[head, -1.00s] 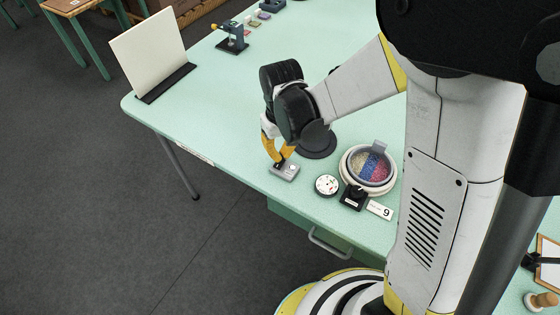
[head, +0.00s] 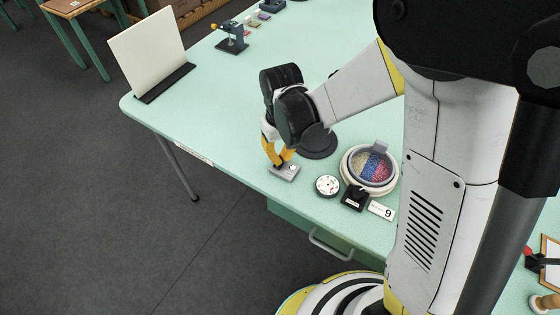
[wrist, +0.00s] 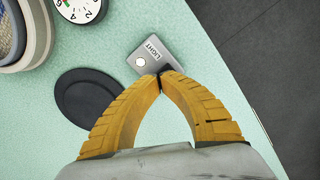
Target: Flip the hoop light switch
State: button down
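The light switch is a small grey box (head: 285,172) near the table's front edge, with a white round spot on its top. In the wrist view the box (wrist: 146,58) bears the label "LIGHT". My gripper (head: 279,163) points down at it with yellow fingers. In the wrist view the fingertips (wrist: 159,75) meet at the box's near edge, with nothing seen between them. They hide part of the box, and the switch lever cannot be made out. The hoop (head: 370,169) with yellow, blue and red stitching lies to the right.
A round white dial (head: 327,185), a black block (head: 354,197) and a "9" card (head: 381,210) sit right of the box. A black disc (wrist: 88,97) lies beside my fingers. A white board (head: 148,53) stands far left. The table's left part is clear.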

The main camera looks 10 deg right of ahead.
jog(key=shift+f, duration=0.35)
jog(key=shift+r, duration=0.2)
jog(key=shift+r+p, duration=2.35)
jog(key=shift+r, duration=1)
jog(key=shift+d+r, duration=0.1)
jog(key=shift+r, duration=0.1)
jog(key=s+d+r+m+t, duration=0.2)
jog(key=s+d+r, duration=0.3)
jog(key=r, duration=0.3)
jog(key=s+d+r+m+t, duration=0.2)
jog(key=s+d+r+t, duration=0.3)
jog(key=d+r, duration=0.3)
jog(key=shift+s+d, duration=0.15)
jog(key=shift+s, duration=0.25)
